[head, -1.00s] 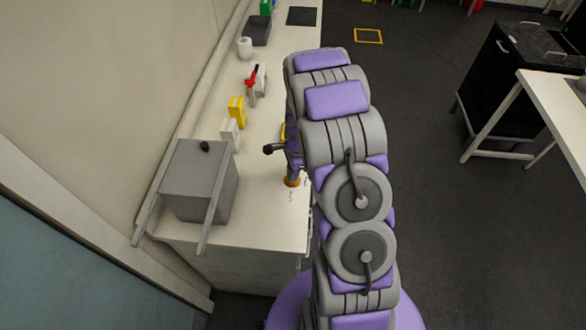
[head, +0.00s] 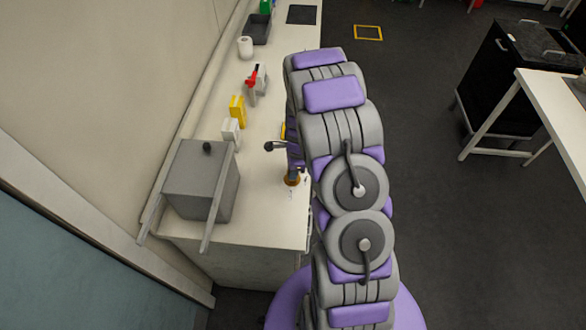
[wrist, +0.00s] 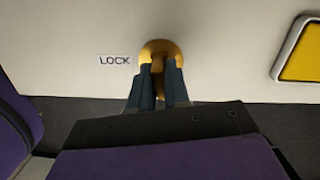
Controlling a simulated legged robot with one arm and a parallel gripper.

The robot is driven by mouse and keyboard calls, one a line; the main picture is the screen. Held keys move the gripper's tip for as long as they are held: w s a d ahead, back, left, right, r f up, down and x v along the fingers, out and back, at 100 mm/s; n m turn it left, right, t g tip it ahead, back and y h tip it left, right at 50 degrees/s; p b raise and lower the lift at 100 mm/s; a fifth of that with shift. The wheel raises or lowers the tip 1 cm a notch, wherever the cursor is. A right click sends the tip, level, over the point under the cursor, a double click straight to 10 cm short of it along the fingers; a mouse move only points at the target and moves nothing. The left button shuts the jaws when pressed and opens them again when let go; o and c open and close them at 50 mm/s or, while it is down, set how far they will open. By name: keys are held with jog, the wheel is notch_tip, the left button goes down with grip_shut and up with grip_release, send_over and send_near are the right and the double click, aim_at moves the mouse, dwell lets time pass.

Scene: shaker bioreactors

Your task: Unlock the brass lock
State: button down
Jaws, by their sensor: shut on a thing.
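The brass lock (wrist: 161,50) is a round golden piece on the pale surface, at the upper middle of the wrist view. It also shows in the head view (head: 291,181) near the counter's front edge, below my arm. My gripper (wrist: 160,68) is shut on the lock, with its two dark fingers close together over the lower part of it. The fingers hide part of the lock, so its turn position is hard to tell. A printed label reading LOCK (wrist: 115,61) lies just left of it.
A yellow panel with a pale frame (wrist: 301,50) is right of the lock. On the counter (head: 262,205) stand a grey box (head: 190,180) with rails, a white box (head: 231,131), a yellow box (head: 237,111) and a red-handled item (head: 252,85). Dark open floor lies to the right.

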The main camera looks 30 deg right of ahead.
jog(key=shift+s+a+f+m+p, duration=0.35)
jog(key=shift+s+m+p, duration=0.35)
jog(key=shift+p, duration=0.25)
jog(key=shift+s+a+f+m+p, duration=0.2)
jog(key=shift+s+f+m+p, duration=0.2)
jog(key=shift+m+p, duration=0.5)
jog(key=c, duration=0.9)
grip_release()
jog(key=shift+r, duration=0.2)
jog(key=shift+o, duration=0.2)
jog(key=shift+w, duration=0.15)
jog(key=shift+w+d+r, duration=0.2)
jog(key=shift+w+d, duration=0.1)
jog(key=shift+w, duration=0.1)
jog(key=shift+w+d+r, duration=0.2)
jog(key=shift+w+r, duration=0.15)
jog(key=shift+r, duration=0.15)
jog(key=r, duration=0.1)
jog(key=d+r, duration=0.1)
jog(key=shift+w+r, duration=0.3)
notch_tip(320, 180, up, 14)
jog(key=s, duration=0.2)
jog(key=shift+d+r+p, duration=0.15)
jog(key=shift+d+p, duration=0.15)
jog(key=shift+d, duration=0.05)
